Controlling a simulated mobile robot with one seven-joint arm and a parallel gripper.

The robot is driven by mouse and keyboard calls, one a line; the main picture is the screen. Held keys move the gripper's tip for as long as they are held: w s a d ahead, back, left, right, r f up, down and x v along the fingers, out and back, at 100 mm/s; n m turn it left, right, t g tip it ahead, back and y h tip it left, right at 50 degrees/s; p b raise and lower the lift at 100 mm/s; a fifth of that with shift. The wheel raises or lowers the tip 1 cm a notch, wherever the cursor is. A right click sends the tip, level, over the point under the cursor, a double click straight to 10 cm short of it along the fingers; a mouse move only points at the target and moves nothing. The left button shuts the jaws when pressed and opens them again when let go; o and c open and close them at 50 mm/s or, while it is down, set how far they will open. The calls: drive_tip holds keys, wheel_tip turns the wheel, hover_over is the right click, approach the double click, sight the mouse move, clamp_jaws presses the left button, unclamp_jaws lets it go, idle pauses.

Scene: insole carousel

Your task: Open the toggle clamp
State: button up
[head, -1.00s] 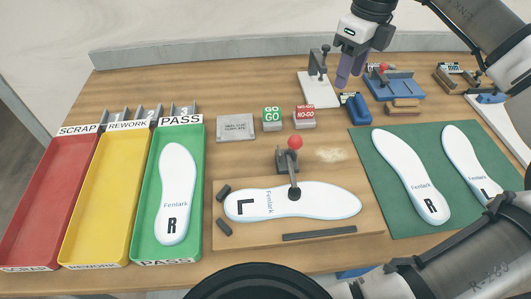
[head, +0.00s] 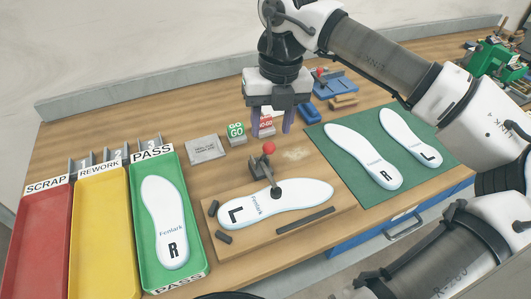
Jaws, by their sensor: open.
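The toggle clamp (head: 260,166) stands at the back edge of the wooden fixture board (head: 243,241). Its red ball knob (head: 269,148) is up, and its black pad (head: 276,191) rests on the white insole marked L (head: 302,193). My gripper (head: 271,128) is open, with its two purple fingers pointing down. In the picture it is just above and behind the red knob, apart from it and with nothing between the fingers. It hides part of the NO-GO block.
Red, yellow and green trays stand at left; the green PASS tray (head: 141,230) holds an insole marked R (head: 166,222). A green GO block (head: 235,134) and grey plate (head: 205,149) lie behind the clamp. Two insoles lie on the green mat (head: 352,190).

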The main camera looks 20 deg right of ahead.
drive_tip(key=f, duration=0.3)
drive_tip(key=f+p, duration=0.1)
drive_tip(key=f, duration=0.2)
drive_tip(key=a+f, duration=0.1)
drive_tip(key=f, duration=0.2)
drive_tip(key=shift+f+p, duration=0.15)
drive_tip(key=shift+p, duration=0.15)
drive_tip(key=shift+c, duration=0.5)
clamp_jaws()
